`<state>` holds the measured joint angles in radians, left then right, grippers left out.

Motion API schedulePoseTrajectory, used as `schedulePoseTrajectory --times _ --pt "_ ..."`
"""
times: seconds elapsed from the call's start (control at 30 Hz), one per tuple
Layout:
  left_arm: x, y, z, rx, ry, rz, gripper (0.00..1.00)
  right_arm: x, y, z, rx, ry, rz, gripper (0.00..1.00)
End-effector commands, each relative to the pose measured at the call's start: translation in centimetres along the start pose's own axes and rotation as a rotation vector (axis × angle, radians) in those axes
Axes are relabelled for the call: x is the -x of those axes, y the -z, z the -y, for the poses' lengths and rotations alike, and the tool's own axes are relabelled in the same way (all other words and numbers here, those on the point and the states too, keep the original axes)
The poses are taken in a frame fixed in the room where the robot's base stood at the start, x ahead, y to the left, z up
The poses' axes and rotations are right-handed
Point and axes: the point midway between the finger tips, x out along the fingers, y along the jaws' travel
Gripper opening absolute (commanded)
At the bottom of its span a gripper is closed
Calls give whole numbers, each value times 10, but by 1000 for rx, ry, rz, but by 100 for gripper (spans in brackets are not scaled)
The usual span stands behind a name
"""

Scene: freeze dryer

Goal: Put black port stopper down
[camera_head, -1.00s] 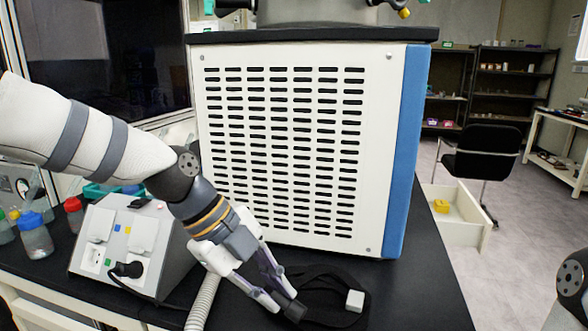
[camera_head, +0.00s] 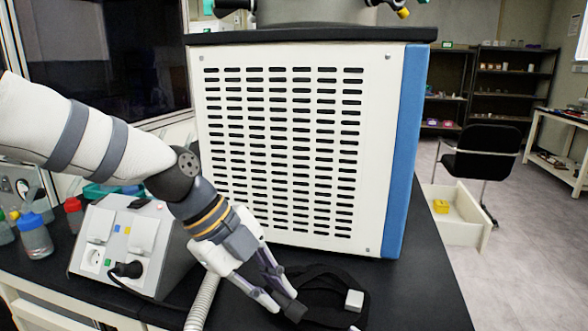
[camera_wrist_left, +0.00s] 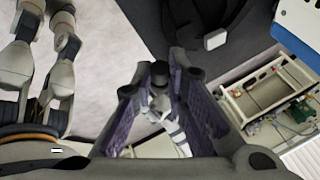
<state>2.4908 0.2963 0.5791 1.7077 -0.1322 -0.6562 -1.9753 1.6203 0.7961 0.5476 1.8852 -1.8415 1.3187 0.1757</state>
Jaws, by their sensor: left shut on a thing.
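My left gripper (camera_head: 285,299) is low over the front of the black bench top. It is shut on the black port stopper (camera_head: 295,312), a small dark piece at its fingertips. In the left wrist view the stopper (camera_wrist_left: 160,72) shows as a dark round piece between the fingertips of the left gripper (camera_wrist_left: 162,88). Whether the stopper touches the bench is hard to tell, black on black. My right gripper is not in view.
A black coiled cable (camera_head: 318,283) with a white plug (camera_head: 354,300) lies just right of the gripper. The white vented freeze dryer (camera_head: 290,150) stands behind. A grey socket box (camera_head: 120,245) and a ribbed hose (camera_head: 203,303) are to the left. The bench (camera_head: 425,285) is clear at right.

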Motion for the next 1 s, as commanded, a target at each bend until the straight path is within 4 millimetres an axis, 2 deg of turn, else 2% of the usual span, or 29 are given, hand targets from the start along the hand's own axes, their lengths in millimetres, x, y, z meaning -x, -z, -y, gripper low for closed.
schedulePoseTrajectory --times 0.33,0.53,0.8,0.9,1.0 --pt "0 0 0 0 0 0 0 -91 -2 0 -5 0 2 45" --pt "56 0 1 0 7 1 0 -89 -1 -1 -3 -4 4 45" --pt "109 0 1 0 4 1 0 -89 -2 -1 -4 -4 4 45" --pt "122 0 -1 -7 5 -3 0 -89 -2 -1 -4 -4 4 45" --pt "111 6 -8 -109 43 -21 0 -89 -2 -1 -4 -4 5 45"
